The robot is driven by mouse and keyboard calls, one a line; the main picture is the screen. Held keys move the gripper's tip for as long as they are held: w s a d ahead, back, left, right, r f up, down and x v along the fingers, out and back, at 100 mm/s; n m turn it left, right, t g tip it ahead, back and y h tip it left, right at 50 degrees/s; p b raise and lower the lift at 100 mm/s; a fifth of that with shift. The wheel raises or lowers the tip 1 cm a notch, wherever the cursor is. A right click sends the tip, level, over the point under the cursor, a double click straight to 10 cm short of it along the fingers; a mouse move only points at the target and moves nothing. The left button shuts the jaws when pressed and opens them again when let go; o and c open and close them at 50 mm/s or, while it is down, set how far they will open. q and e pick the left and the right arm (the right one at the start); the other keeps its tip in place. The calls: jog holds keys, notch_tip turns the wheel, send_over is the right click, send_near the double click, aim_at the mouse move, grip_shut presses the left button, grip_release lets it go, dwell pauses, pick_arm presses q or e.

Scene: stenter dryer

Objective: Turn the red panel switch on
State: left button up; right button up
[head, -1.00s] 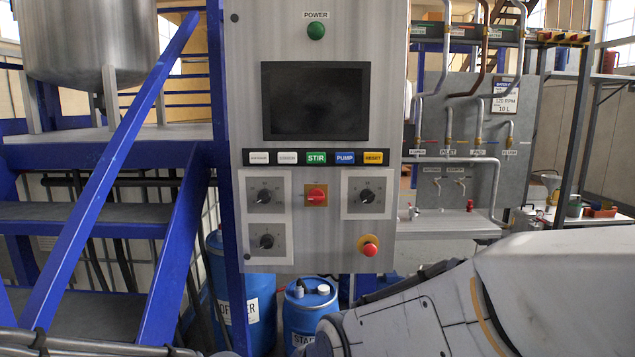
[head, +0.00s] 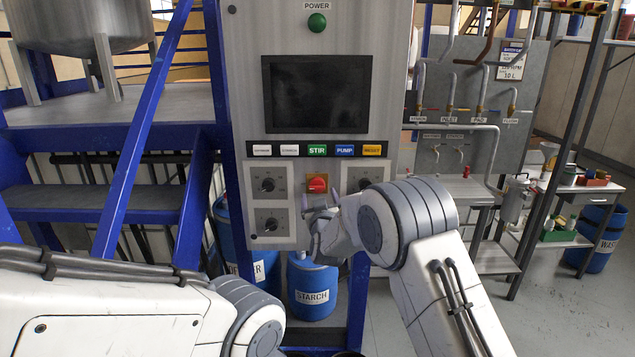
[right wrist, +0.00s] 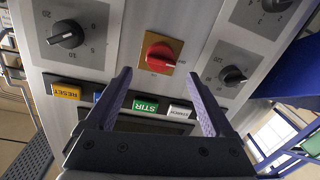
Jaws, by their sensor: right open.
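The red panel switch (head: 317,183) is a red rotary knob on a yellow-orange square plate, in the middle of the grey control panel (head: 240,100). In the right wrist view, the red switch (right wrist: 160,57) lies just beyond and between the fingertips. I cannot tell for certain whether it stands at on or off. My right gripper (head: 320,197) is open and empty, in front of and slightly below the switch. Its two purple fingers (right wrist: 158,73) point at the panel, and I see no contact. My left gripper is out of view; only part of the left arm shows.
Black-knob dials (head: 268,184) and (head: 363,184) flank the switch, with another dial (head: 270,224) below left. A row of labelled buttons (head: 317,150) and a dark screen (head: 317,93) are above. Blue drums (head: 312,290) stand below. Blue stairs (head: 100,205) rise at left.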

aim_at(318, 188)
jog(key=w+p, duration=0.1)
jog(key=w, duration=0.1)
jog(key=w+p, duration=0.1)
jog(key=w, duration=0.1)
jog(key=shift+w+a+r, duration=0.1)
jog(key=shift+w+a, duration=0.1)
jog(key=shift+w, duration=0.1)
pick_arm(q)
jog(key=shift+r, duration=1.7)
pick_arm(e)
jog(key=shift+w, duration=0.45)
